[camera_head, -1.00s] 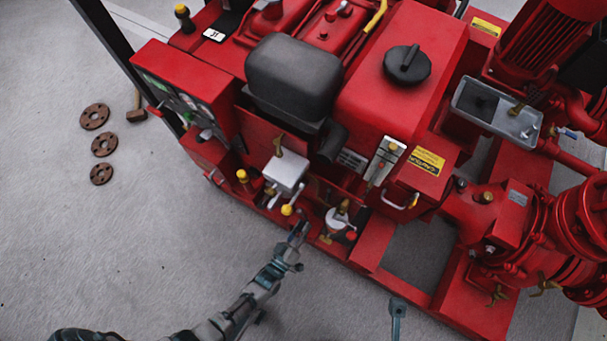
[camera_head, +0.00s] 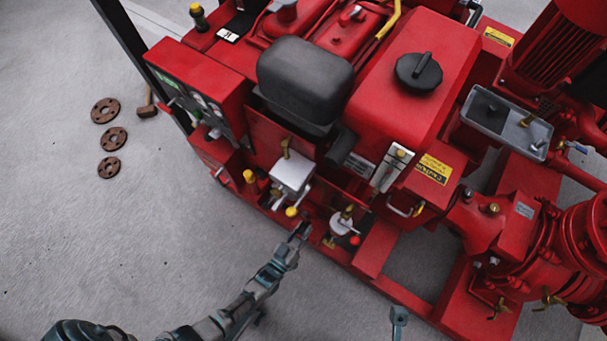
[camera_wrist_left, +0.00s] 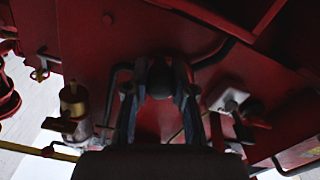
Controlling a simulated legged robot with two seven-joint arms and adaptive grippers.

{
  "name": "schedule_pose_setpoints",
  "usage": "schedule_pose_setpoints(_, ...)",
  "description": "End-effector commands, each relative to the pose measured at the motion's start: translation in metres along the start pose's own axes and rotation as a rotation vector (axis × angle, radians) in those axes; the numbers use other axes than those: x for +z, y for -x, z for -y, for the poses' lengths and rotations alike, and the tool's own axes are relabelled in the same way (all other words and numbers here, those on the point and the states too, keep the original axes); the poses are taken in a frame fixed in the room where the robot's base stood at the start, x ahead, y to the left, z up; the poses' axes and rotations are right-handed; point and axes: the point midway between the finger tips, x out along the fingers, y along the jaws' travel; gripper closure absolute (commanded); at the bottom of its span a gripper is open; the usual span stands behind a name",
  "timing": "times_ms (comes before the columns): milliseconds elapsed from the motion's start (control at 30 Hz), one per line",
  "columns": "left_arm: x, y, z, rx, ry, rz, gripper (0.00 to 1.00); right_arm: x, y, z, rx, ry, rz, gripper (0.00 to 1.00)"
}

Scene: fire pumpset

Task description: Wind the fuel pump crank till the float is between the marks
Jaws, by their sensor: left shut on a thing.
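My left gripper (camera_head: 301,232) reaches the front of the red pumpset from below. In the left wrist view its two fingers (camera_wrist_left: 158,95) are shut around a dark rounded knob, the crank handle (camera_wrist_left: 160,78). The crank arm is mostly hidden by the gripper and shadow. The sight gauge (camera_head: 392,170) is a pale upright strip on the front of the red tank (camera_head: 400,95). Its float and marks are too small to read. A dark grey tip at the bottom edge, seemingly my right gripper (camera_head: 398,316), shows too little to tell its state.
A silver box (camera_head: 292,172) and a yellow knob (camera_head: 291,212) sit close to my left gripper. A filter with a pale bowl (camera_head: 342,223) is to its right. The brass cylinder (camera_wrist_left: 72,100) is left in the wrist view.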

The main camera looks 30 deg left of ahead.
Motion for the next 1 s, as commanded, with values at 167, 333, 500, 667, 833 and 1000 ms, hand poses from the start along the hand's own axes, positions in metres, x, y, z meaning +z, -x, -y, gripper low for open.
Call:
schedule_pose_setpoints(167, 0.005, 0.003, 0.001, -0.002, 0.001, 0.013, 0.51, 0.001, 0.001, 0.000, 0.001, 0.000, 0.001, 0.60)
schedule_pose_setpoints(333, 0.003, 0.002, 0.000, -0.001, 0.001, 0.007, 0.51, 0.001, 0.001, 0.000, 0.000, 0.000, 0.001, 0.60)
schedule_pose_setpoints(500, 0.002, 0.005, 0.001, -0.001, 0.001, 0.005, 0.51, -0.002, 0.000, 0.001, -0.003, 0.001, -0.001, 0.60)
schedule_pose_setpoints(667, 0.003, 0.028, 0.001, -0.002, 0.001, 0.008, 0.51, -0.003, 0.000, 0.001, -0.003, 0.001, -0.002, 0.60)
schedule_pose_setpoints(833, 0.003, 0.058, 0.001, -0.001, 0.001, 0.008, 0.51, -0.003, 0.000, 0.001, -0.002, 0.001, -0.002, 0.60)
schedule_pose_setpoints(1000, 0.004, 0.074, 0.000, -0.001, 0.001, 0.008, 0.51, -0.003, 0.000, 0.001, -0.001, 0.000, -0.002, 0.60)
